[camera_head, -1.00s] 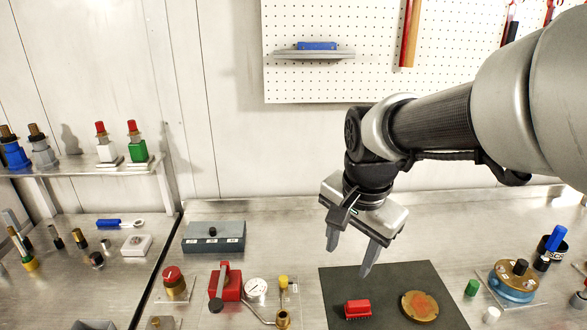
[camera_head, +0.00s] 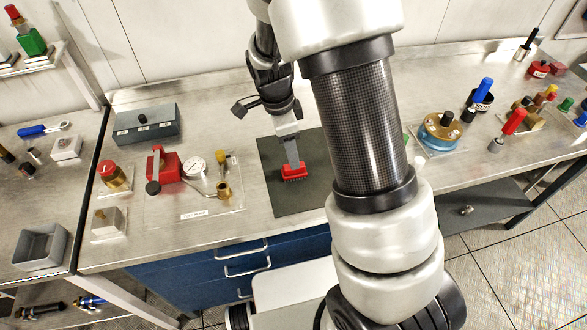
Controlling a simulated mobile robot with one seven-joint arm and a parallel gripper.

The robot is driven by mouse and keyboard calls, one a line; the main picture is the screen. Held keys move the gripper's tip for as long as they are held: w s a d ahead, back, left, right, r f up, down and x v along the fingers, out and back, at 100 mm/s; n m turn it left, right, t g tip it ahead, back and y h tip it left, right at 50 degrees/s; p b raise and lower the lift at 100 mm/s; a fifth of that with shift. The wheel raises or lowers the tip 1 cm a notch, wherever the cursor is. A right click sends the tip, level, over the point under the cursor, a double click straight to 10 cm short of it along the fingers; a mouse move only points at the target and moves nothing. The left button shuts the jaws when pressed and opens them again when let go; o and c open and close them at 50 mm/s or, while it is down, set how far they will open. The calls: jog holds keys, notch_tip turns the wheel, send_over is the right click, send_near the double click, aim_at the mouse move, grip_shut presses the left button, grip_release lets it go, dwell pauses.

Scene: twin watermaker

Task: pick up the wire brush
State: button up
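A small red block with a ridged lower edge (camera_head: 294,173), which looks like the wire brush, lies on the dark mat (camera_head: 285,205) on the bench. My gripper (camera_head: 292,160) points down directly over it, with a grey finger reaching its top. The gripper is seen edge-on, so the gap between the fingers is hidden. I cannot tell whether the fingers touch the block or close on it. The right part of the mat is hidden behind my arm.
A red valve block (camera_head: 163,165), a gauge (camera_head: 195,166) and brass fittings stand left of the mat. A grey box (camera_head: 146,122) is behind them. A blue-based round fixture (camera_head: 440,132) and a red-handled tool (camera_head: 513,122) stand right of my arm.

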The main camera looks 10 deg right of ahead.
jog(key=f, duration=0.4)
jog(key=d+f, duration=0.1)
jog(key=f, duration=0.2)
jog(key=shift+f+p, duration=0.1)
jog(key=shift+p, duration=0.25)
jog(key=c, duration=1.2)
